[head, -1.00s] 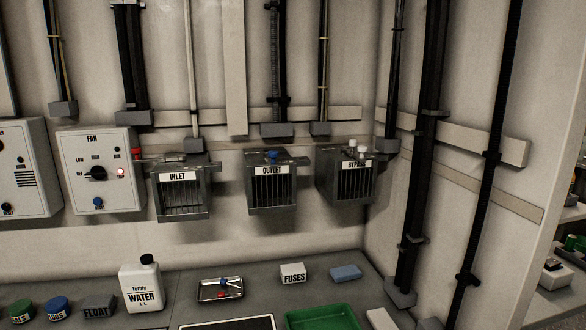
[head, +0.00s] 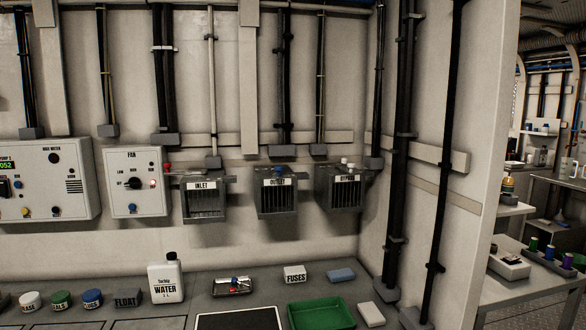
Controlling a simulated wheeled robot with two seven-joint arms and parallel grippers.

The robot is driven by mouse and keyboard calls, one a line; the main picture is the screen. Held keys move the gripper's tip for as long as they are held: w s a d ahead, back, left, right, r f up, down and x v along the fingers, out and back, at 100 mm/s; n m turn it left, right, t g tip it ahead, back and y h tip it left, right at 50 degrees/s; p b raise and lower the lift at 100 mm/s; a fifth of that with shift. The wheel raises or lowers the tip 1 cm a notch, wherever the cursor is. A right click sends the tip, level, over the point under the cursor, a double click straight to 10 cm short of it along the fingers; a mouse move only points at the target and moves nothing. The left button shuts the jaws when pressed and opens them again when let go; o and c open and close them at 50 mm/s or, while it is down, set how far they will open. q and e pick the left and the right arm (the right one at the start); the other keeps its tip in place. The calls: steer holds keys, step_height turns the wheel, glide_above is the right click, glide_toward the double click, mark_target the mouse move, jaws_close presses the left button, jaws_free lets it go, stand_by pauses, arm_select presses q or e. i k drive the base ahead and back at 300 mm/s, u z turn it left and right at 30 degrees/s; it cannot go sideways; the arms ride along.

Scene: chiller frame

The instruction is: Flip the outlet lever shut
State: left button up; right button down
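The outlet box (head: 276,196) is a grey slatted unit labelled OUTLET on the back wall, between the inlet box (head: 204,200) and the bypass box (head: 340,190). A small blue part, seemingly its lever knob (head: 278,170), shows on top of the outlet box. The lever's exact angle is too small to tell. A red knob (head: 167,168) shows at the left of the inlet box, and white knobs (head: 347,162) sit on top of the bypass box. Neither of my grippers is in view.
A grey bench below holds a water bottle (head: 166,283), a small metal tray (head: 233,287), a fuses box (head: 294,274), a blue block (head: 341,275) and a green tray (head: 322,315). The fan panel (head: 136,183) hangs at left. Black pipes (head: 396,200) stand at right.

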mark_target(276, 168)
steer(key=u, duration=0.25)
steer(key=i, duration=0.8)
steer(key=u, duration=0.45)
